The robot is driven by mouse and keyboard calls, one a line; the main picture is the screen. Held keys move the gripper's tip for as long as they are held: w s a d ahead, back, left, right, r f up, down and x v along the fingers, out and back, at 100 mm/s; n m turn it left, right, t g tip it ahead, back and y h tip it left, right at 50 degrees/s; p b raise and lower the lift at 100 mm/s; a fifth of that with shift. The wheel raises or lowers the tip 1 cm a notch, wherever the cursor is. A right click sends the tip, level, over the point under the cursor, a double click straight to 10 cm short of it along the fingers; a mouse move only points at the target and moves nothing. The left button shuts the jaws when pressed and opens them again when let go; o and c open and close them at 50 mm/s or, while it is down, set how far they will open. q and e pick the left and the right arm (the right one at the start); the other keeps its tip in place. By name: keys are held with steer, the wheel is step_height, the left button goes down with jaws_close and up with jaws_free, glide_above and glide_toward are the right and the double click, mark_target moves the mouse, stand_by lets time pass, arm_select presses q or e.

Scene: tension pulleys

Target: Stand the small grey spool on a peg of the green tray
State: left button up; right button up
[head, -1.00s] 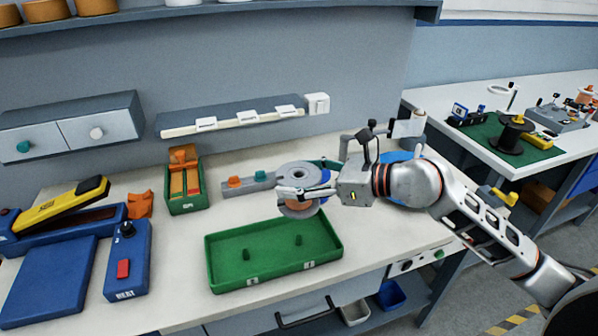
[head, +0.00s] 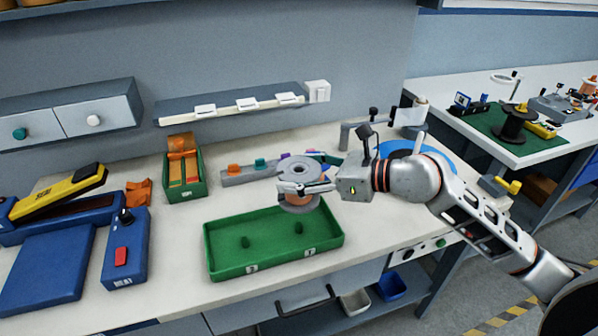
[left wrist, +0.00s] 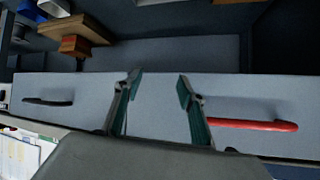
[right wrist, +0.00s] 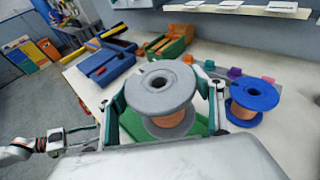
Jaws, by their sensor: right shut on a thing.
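My right gripper (head: 303,189) is shut on the small grey spool (head: 299,168), which has grey flanges and a copper-coloured winding. The spool is upright and held above the back edge of the green tray (head: 222,271). In the right wrist view the grey spool (right wrist: 160,86) sits between the two fingers, hiding most of the tray behind it. My left gripper (left wrist: 158,90) shows only in the left wrist view, open and empty in front of drawer fronts.
A grey rack with coloured pegs (head: 250,170) lies behind the tray. A blue heat device (head: 126,255) and a green box (head: 184,175) stand to the left.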

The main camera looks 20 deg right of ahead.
stand_by(1.1)
steer(key=shift+f, duration=0.1)
steer(key=shift+f+b, duration=0.5)
steer(key=shift+f, duration=0.25)
steer(key=shift+f, duration=0.35)
steer(key=shift+f+b, duration=0.3)
steer(key=shift+b, duration=0.1)
stand_by(0.4)
steer(key=shift+f, duration=0.15)
steer(key=shift+f+b, duration=0.7)
steer(key=shift+f, duration=0.65)
